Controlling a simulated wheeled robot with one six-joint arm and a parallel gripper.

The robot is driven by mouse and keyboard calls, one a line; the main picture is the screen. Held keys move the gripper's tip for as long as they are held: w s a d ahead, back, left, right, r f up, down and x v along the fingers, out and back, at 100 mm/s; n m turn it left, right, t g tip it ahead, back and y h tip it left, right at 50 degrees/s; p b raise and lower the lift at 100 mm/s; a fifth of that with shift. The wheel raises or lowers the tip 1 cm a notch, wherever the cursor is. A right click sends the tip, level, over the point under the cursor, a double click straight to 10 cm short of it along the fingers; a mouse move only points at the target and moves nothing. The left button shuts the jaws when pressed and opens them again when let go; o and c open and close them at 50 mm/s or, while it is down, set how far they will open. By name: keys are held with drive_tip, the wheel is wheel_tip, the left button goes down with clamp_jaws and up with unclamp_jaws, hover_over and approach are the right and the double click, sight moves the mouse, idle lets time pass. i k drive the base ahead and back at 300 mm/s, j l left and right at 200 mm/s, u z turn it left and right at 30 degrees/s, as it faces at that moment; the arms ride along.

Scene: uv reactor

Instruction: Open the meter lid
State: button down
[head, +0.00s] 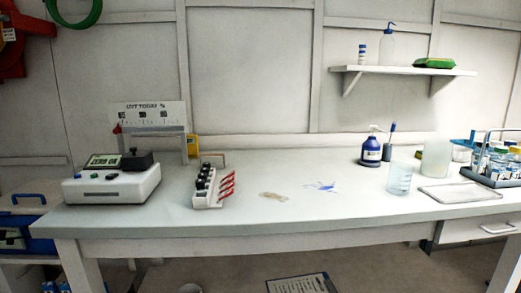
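The meter (112,186) is a white box with a dark display (103,161) at the left end of the bench. Small coloured buttons show on its top left. A black lid (136,158) with a small knob sits on the meter's top right, and it looks closed. My gripper is not in view.
A white rack (207,201) with dark vials and red clips stands right of the meter. A sign stand (150,115) rises behind it. A blue bottle (371,151), a beaker (399,178) and a tray (461,193) are at right. The bench's middle is mostly clear, with stains.

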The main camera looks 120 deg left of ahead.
sight(135, 160)
drive_tip(key=u, duration=4.25)
drive_tip(key=k+l, duration=0.2)
drive_tip(key=k, duration=0.3)
drive_tip(key=i+j, duration=0.2)
drive_tip(key=i, duration=0.3)
